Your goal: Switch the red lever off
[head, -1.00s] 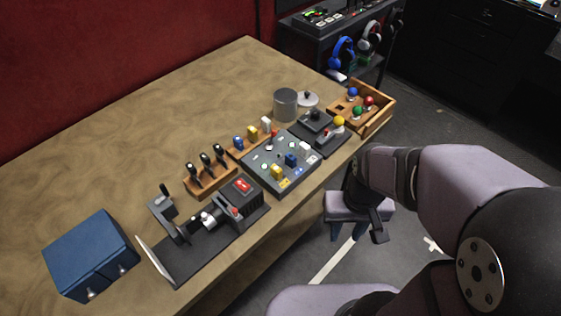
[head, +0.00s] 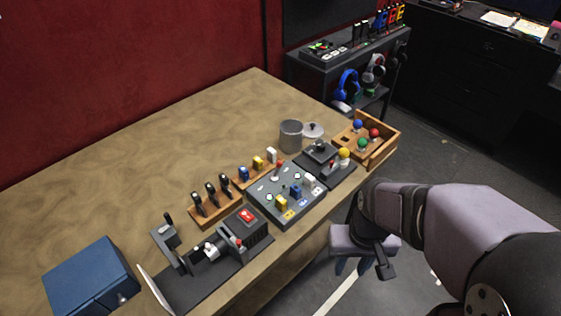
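A grey control panel (head: 262,208) on the wooden table carries a small lever with a red tip (head: 279,165) at its back edge. It also carries yellow, blue and white switches. The red-tipped lever stands up from the panel; its exact setting is too small to read. I cannot make out both fingertips clearly.
A black device with a red button (head: 247,216) and another red-tipped knob (head: 239,243) stands left of the panel. A joystick box (head: 322,154) and a wooden tray with coloured balls (head: 388,150) are right. A blue box (head: 88,275) is far left. The table's back is clear.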

